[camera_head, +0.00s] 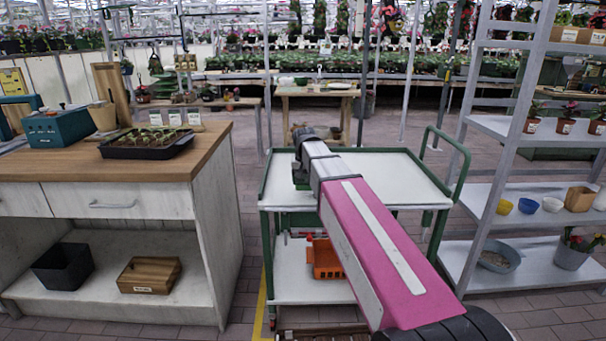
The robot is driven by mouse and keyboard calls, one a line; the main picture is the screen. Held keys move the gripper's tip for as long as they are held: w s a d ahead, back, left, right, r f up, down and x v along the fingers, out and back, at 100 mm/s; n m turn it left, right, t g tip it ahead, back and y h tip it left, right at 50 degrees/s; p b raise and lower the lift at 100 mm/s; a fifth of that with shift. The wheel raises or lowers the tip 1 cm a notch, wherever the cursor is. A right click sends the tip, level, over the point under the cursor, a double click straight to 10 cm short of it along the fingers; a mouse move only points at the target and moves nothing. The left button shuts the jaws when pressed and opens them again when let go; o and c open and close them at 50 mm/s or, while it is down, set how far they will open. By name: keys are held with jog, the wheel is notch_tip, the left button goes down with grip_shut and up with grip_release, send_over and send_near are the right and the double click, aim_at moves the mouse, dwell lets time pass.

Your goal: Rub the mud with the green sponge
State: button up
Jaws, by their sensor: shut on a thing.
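My arm reaches out over the white top of a green-framed cart (405,170). My gripper (299,178) is small, dark and partly hidden by my own arm, low over the left part of the cart top. It is shut on what looks like the green sponge (302,187), of which only a sliver of green shows beneath it. I cannot tell whether the sponge touches the cart top. I cannot make out any mud; the surface behind my arm and gripper is hidden.
A wooden-topped counter (215,140) with a black seedling tray (147,143) stands left. A grey shelf rack (540,135) with pots stands right. An orange basket (325,258) lies on the cart's lower shelf. The cart top right of my arm is clear.

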jog(key=shift+r, duration=2)
jog(key=shift+d, duration=0.1)
